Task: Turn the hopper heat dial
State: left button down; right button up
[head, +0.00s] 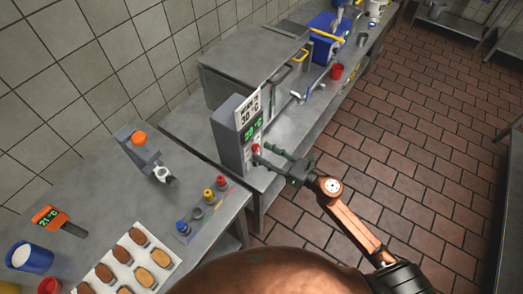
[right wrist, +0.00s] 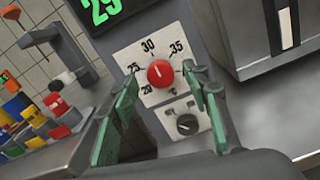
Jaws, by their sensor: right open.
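The hopper heat dial is a round red knob (right wrist: 160,73) on a white scale plate marked from 20 to 35 and beyond. Its white mark points up, roughly toward 30. In the head view the red knob (head: 256,148) shows low on the front of the grey control box (head: 228,138). My right gripper (right wrist: 162,86) is open, with one green finger on each side of the knob in the wrist view. I cannot tell whether the fingers touch it. In the head view my right gripper (head: 270,156) is at the knob. My left gripper is out of view.
A smaller dark knob (right wrist: 187,124) sits below the red one. A green-digit display (right wrist: 102,10) and a 30 °C sign (head: 249,109) are above. The tiled floor (head: 400,150) is clear.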

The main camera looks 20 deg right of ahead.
jog(key=shift+x, duration=0.95)
jog(key=c, duration=1.2)
